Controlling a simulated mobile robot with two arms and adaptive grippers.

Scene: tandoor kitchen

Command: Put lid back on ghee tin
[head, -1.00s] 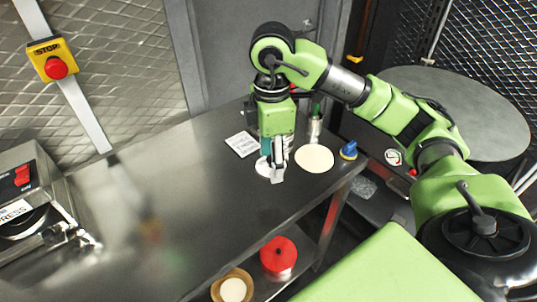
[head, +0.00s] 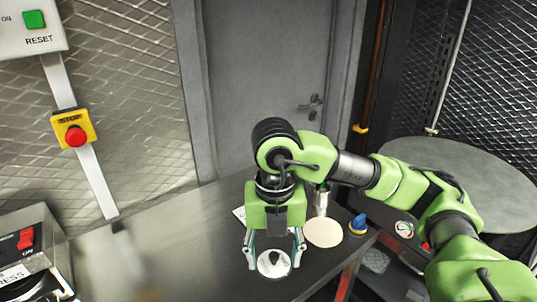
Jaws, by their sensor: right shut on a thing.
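My right gripper (head: 273,264) points down over the steel table (head: 190,240), with one finger on each side of a round white lid (head: 266,267). It is shut on this lid, which has a grey part across its middle. I cannot tell how high the lid is above the table. No ghee tin can be clearly made out; the gripper and arm cover part of the table behind. My left gripper is not in view.
A pale flat disc (head: 323,231) lies on the table right of the gripper. A small blue object (head: 358,223) and a metal cylinder (head: 321,202) stand near it. A press (head: 28,258) is at the left. The table's left middle is clear.

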